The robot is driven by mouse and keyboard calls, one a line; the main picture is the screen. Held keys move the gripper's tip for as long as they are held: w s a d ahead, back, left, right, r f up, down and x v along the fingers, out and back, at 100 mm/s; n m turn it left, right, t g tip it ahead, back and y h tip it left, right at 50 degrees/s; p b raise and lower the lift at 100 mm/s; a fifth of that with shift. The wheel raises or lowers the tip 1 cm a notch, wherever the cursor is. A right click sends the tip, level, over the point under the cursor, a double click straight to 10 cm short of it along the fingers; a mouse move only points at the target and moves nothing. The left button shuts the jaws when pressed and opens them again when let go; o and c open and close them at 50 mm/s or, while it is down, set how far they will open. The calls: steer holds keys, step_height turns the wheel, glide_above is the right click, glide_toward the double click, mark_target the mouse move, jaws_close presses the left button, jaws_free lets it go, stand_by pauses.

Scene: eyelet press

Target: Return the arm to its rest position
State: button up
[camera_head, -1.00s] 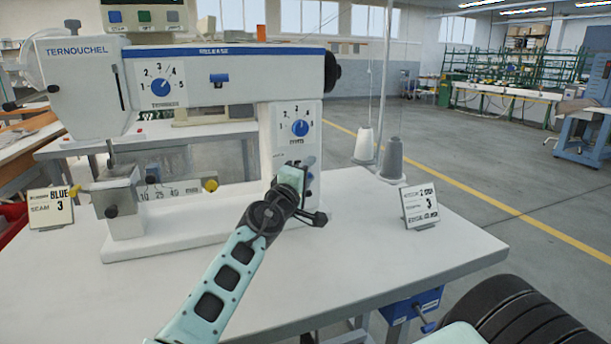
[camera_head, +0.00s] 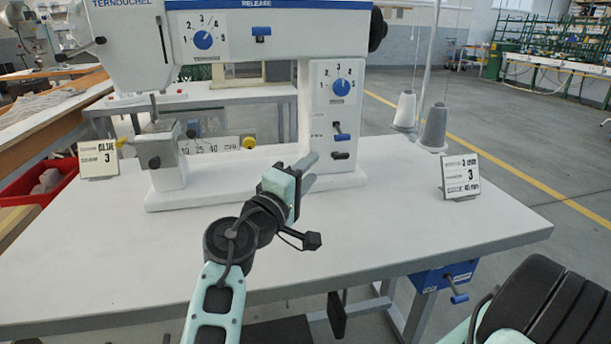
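My gripper (camera_head: 311,172) is over the white table (camera_head: 400,245), in front of the machine's right column. Its grey fingers point up and to the right, toward the column. I see no thing held at the fingertips, but the gap between the fingers is too small to judge. The white sewing machine (camera_head: 290,55) stands on the table. Its column carries a blue dial (camera_head: 341,87), a blue lever (camera_head: 341,133) and a dark lever (camera_head: 340,155) below it. The lower levers are clear of my gripper in the picture.
A card reading "BLUE 3" (camera_head: 98,158) stands at the table's left. Another card (camera_head: 460,176) stands at its right, near grey thread cones (camera_head: 433,128). A red bin (camera_head: 40,190) is beyond the left edge. The front of the table is clear.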

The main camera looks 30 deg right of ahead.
steer(key=shift+s+a, duration=0.2)
steer(key=shift+a, duration=0.05)
stand_by(0.3)
